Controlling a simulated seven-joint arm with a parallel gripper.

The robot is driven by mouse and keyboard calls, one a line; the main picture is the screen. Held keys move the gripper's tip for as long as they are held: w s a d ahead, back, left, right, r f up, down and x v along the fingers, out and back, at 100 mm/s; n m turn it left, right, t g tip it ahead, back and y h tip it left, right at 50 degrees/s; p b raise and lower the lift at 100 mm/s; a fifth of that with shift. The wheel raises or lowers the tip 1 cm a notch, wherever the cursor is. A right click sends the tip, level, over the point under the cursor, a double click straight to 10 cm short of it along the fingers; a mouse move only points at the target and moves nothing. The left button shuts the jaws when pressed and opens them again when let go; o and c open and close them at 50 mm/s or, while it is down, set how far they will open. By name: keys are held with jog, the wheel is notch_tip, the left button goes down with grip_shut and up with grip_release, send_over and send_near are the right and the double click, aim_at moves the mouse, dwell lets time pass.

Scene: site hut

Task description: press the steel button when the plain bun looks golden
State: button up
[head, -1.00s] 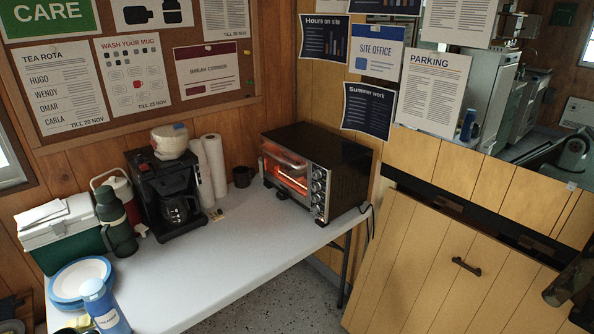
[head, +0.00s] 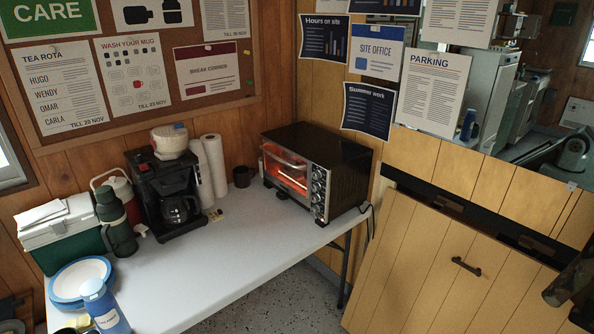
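A black toaster oven (head: 335,165) with a steel front stands at the back right of the white table. Its inside glows orange-red behind the glass door (head: 286,172). Shapes behind the glass are too small and hazed by glow to tell a plain bun or its colour. The steel control panel (head: 320,190) at the right of the door has several round knobs in a column. A small control (head: 319,221) sits at the panel's bottom; I cannot tell whether it is the steel button.
A dark cylinder (head: 568,282) is at the right edge.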

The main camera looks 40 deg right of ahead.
jog(key=shift+c, duration=0.4)
grip_shut()
dwell(1.4)
